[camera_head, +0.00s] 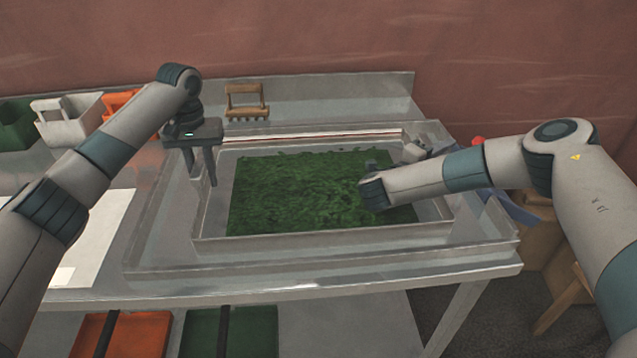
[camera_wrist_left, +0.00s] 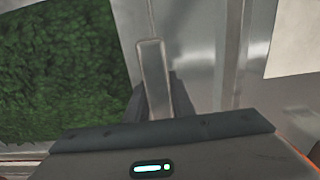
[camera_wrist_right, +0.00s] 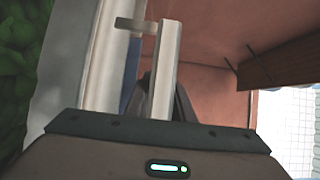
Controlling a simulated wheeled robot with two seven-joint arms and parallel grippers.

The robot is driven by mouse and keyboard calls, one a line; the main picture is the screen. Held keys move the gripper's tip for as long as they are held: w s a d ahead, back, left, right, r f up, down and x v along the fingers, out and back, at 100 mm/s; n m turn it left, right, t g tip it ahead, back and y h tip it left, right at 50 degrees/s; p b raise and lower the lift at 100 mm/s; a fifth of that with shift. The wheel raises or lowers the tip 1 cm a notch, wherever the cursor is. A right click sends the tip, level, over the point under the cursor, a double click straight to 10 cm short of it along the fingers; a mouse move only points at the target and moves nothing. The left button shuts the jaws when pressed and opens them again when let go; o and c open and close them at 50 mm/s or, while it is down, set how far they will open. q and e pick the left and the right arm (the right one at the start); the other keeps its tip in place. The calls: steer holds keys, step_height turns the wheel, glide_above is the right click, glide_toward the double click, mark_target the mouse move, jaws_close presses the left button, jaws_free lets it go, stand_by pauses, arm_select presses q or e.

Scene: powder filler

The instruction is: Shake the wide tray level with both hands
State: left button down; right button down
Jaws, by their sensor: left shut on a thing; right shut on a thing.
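The wide tray (camera_head: 330,239) is a shallow metal tray with a layer of green leafy material (camera_head: 295,195) across its floor. It looks about level on or just above the steel bench; I cannot tell which. My left gripper (camera_head: 203,168) points down at the tray's left side. In the left wrist view its dark fingers close on a grey handle bar (camera_wrist_left: 153,65), beside the leaves. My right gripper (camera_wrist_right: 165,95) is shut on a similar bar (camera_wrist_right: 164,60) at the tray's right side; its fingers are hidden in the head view.
The steel bench (camera_head: 330,284) has raised edges around the tray. A wooden rake-like tool (camera_head: 245,103) stands behind. White (camera_head: 68,120), green (camera_head: 17,127) and orange (camera_head: 120,103) bins stand at the left. A white sheet (camera_head: 105,225) lies left. Wooden furniture (camera_head: 565,245) stands right.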

mark_target(201, 159)
stand_by(0.6)
arm_select(q)
steer(key=shift+w+r, duration=0.15)
steer(key=shift+r, duration=0.05)
arm_select(e)
steer(key=shift+w+r, duration=0.1)
steer(key=shift+w, duration=0.05)
arm_select(q)
steer(key=shift+r, duration=0.1)
arm_select(e)
steer(key=shift+r, duration=0.1)
